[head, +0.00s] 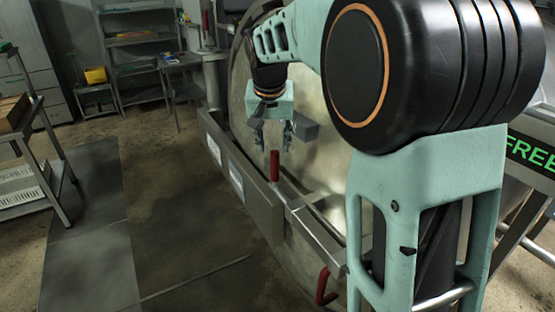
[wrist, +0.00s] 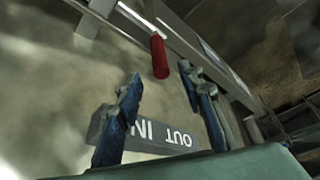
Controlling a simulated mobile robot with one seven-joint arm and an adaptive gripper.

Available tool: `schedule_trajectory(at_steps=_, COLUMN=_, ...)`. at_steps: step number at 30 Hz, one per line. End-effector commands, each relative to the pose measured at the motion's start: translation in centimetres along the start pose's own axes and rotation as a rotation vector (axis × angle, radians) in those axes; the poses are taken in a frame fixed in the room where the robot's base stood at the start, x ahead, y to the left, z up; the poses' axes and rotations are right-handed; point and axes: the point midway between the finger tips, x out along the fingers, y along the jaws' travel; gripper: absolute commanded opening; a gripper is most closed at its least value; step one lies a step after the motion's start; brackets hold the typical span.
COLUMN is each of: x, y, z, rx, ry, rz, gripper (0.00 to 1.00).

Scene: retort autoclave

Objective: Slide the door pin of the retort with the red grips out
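The retort's large round metal door (head: 330,165) fills the middle of the head view behind my arm. An upright red grip (head: 275,166) stands at the metal bar across the door's front; it also shows in the wrist view (wrist: 159,56). A second red grip (head: 322,286) hangs lower, by the bar's near end. My gripper (head: 273,143) is open and empty, just above the upright grip. In the wrist view, the red grip appears beyond and between the parted fingertips (wrist: 161,76), apart from them. The pin itself cannot be clearly told from the metalwork.
A grey plate marked IN and OUT (wrist: 150,132) sits close to my fingers. A lit green "FREE" sign (head: 530,150) is at right. A rack (head: 35,150) stands at left, shelves (head: 140,65) at the back. The floor between is clear.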

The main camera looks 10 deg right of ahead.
Motion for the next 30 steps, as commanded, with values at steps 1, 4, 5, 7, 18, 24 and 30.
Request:
schedule_trajectory(at_steps=1, x=1.0, y=0.1, z=0.1, rx=0.000, ry=-0.005, rz=0.003, gripper=0.35)
schedule_trajectory(at_steps=4, x=3.0, y=0.1, z=0.1, rx=0.000, ry=-0.007, rz=0.004, gripper=0.35)
schedule_trajectory(at_steps=5, x=3.5, y=0.1, z=0.1, rx=0.000, ry=-0.005, rz=0.004, gripper=0.35)
schedule_trajectory(at_steps=7, x=4.9, y=0.1, z=0.1, rx=-0.001, ry=-0.006, rz=0.004, gripper=0.35)
schedule_trajectory(at_steps=18, x=8.9, y=0.1, z=0.1, rx=-0.001, ry=-0.001, rz=0.003, gripper=0.35)
schedule_trajectory(at_steps=24, x=9.1, y=0.1, z=0.1, rx=-0.001, ry=-0.001, rz=0.003, gripper=0.35)
schedule_trajectory(at_steps=30, x=9.1, y=0.1, z=0.1, rx=-0.002, ry=-0.001, rz=0.003, gripper=0.22)
